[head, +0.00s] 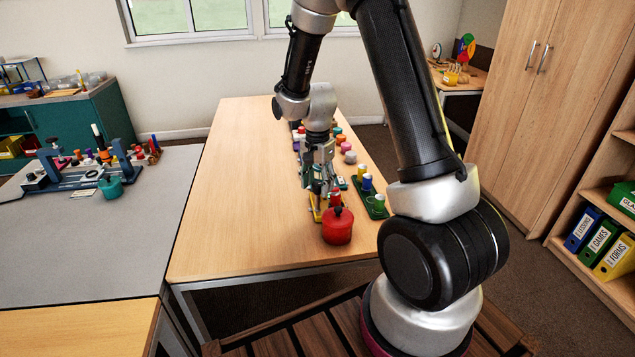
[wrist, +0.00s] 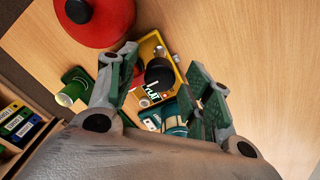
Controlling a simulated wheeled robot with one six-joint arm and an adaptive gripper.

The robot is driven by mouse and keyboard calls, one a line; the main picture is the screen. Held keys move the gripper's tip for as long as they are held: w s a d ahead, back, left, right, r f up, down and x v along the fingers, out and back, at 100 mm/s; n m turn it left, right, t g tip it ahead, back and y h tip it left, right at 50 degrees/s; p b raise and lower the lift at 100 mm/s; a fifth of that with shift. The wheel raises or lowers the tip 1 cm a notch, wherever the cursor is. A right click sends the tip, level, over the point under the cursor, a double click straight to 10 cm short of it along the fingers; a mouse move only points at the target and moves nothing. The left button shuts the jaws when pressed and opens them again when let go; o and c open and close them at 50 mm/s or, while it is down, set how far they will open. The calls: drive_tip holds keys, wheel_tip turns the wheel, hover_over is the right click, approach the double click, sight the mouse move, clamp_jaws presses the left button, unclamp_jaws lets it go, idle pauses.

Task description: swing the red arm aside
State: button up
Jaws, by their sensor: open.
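My gripper (head: 318,182) is low over the wooden table. In the wrist view its two green-padded fingers (wrist: 161,62) are spread apart. Between them is a yellow block or frame (wrist: 150,47) with a round black knob (wrist: 159,74). A red piece (wrist: 127,92) shows partly behind the left finger; I cannot tell whether it is the red arm. In the head view a small red piece (head: 335,197) shows just under the gripper, with a bit of yellow beside it. The fingers hide much of this spot, and no contact can be made out.
A red lidded pot (head: 337,228) stands close in front of the gripper; it is at the top left in the wrist view (wrist: 92,18). A green tray (head: 376,208) with coloured cylinders stands to the right. Several coloured pieces line the table behind. The table's left part (head: 225,215) is clear.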

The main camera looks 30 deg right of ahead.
drive_tip(key=c, duration=1.1)
drive_tip(key=shift+o, duration=0.2)
drive_tip(key=shift+n, duration=0.3)
drive_tip(key=n, duration=0.3)
drive_tip(key=shift+n, duration=0.3)
drive_tip(key=n, duration=0.4)
drive_tip(key=shift+n, duration=0.3)
drive_tip(key=n, duration=0.4)
drive_tip(key=shift+n, duration=2.5)
